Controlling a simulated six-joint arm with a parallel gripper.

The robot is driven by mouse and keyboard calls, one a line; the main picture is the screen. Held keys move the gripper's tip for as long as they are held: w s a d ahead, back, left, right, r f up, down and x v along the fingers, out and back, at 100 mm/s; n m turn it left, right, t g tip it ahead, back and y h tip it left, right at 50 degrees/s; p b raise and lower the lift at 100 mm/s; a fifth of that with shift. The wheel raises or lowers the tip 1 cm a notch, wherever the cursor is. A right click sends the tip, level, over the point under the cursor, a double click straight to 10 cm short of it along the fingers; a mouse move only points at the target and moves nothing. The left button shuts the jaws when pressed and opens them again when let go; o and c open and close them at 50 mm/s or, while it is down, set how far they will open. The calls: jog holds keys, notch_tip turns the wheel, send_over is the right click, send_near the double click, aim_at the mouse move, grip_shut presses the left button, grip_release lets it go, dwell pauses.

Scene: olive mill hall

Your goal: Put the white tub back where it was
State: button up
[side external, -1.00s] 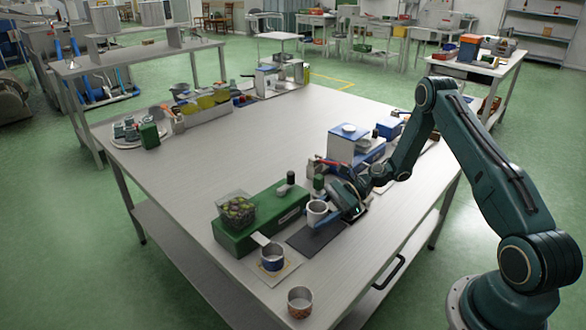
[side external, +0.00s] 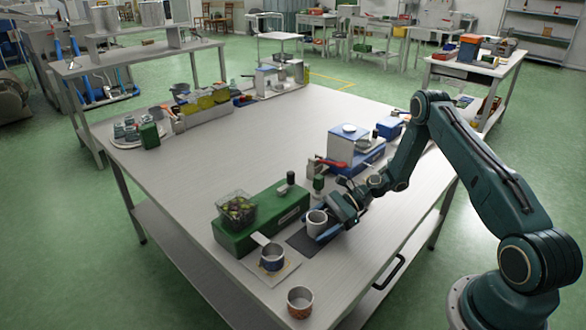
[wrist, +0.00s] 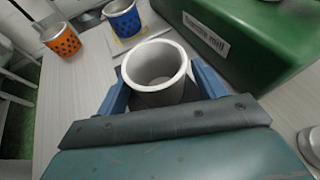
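The white tub (side external: 316,224) is open-topped with a pale rim and grey inside. In the wrist view, the tub (wrist: 155,66) stands between the two blue fingers, which press against its sides. My gripper (side external: 325,228) is shut on it from the right in the side view. The tub appears upright, over or on the dark mat (side external: 298,241); I cannot tell whether its base touches the mat. The gripper hides part of the mat.
A green box (side external: 243,232) with a label lies just behind the tub, bearing a clear container of olives (side external: 238,210). A blue pot (side external: 272,259) and an orange patterned cup (side external: 300,300) stand nearer the front edge. A blue-and-white box (side external: 346,147) stands behind the gripper.

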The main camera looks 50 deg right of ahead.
jog(key=shift+r, duration=0.2)
jog(key=v, duration=1.2)
jog(key=shift+w, duration=0.1)
dwell(0.6)
jog(key=s+a+r+n+g+h, duration=0.15)
jog(key=a+r+n+h, duration=0.35)
jog(key=r, duration=0.5)
jog(key=s+a+r+n+g+h, duration=0.1)
jog(key=s+a+r+n+h, duration=0.15)
jog(key=a+r+n, duration=0.65)
jog(key=s+r+n+t+h, duration=0.1)
jog(key=s+r+n, duration=0.3)
jog(key=s, duration=0.5)
jog(key=s+a+r+n+t+h, duration=0.1)
jog(key=s+r+n+h, duration=0.3)
jog(key=s, duration=0.5)
jog(key=shift+s+a+r+t, duration=0.2)
jog(key=shift+s+r+t, duration=0.25)
jog(key=shift+r, duration=0.25)
